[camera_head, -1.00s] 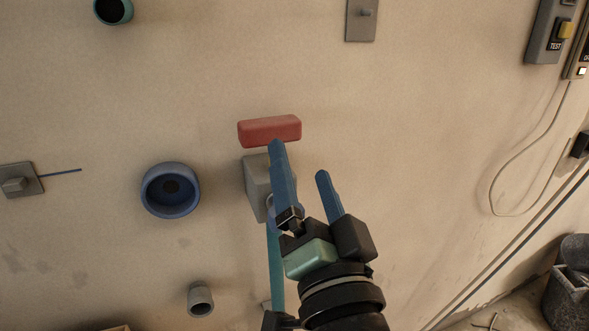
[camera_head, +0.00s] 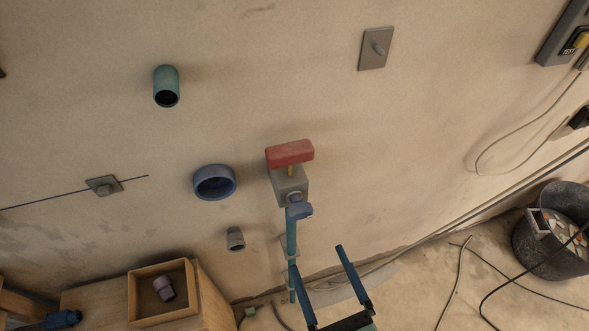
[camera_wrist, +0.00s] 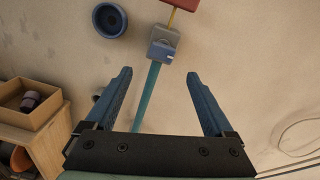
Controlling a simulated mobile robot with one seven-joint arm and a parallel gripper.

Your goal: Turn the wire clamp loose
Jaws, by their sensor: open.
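The wire clamp appears to be the small grey plate with a block (camera_head: 104,186) on the wall at the left in the head view. A thin blue wire (camera_head: 50,198) runs through it, sticking out a little to its right and leaving the picture to the left. The clamp is not in the wrist view. My gripper (camera_head: 317,258) is open and empty, well to the right of the clamp and lower in the picture.
A blue ring (camera_head: 214,182), teal stub (camera_head: 166,86) and grey stub (camera_head: 235,239) jut out. A wooden box (camera_head: 148,314) is lower left, a bucket (camera_head: 545,262) right.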

